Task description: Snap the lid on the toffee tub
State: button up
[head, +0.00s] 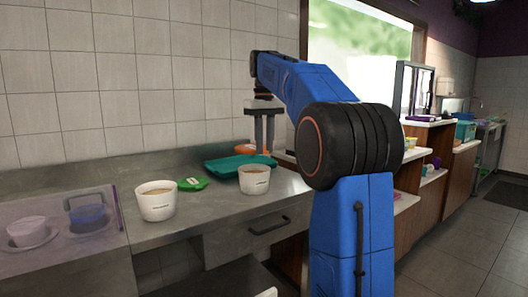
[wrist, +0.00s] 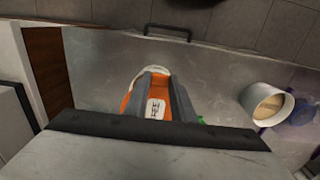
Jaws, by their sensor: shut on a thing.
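My gripper (head: 264,152) points down above the back of the counter and is shut on an orange lid (head: 254,147). In the wrist view the orange lid (wrist: 158,103) lies between and beside my gripper's fingers (wrist: 162,75), with part of a dark-lettered label showing. In the head view the lid is apart from and above the right-hand white tub (head: 254,182), which is open and upright with tan contents. In the wrist view the lid hides most of that tub; a pale rim (wrist: 157,69) shows past it. The tubs' labels are too small to read.
Another open white tub (head: 156,204) stands to the left. A green lid (head: 193,183) lies between the tubs, and a teal tray (head: 222,168) lies behind. A clear panel with cups and saucers is at far left. The counter's front edge has a drawer handle (head: 268,226).

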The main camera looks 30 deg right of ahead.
jog(key=shift+d+f, duration=0.15)
jog(key=shift+d, duration=0.15)
jog(key=shift+f, duration=3)
jog(key=shift+f, duration=0.4)
dwell(0.4)
jog(key=o, duration=1.7)
jog(key=shift+c, duration=0.2)
jog(key=shift+r, duration=3)
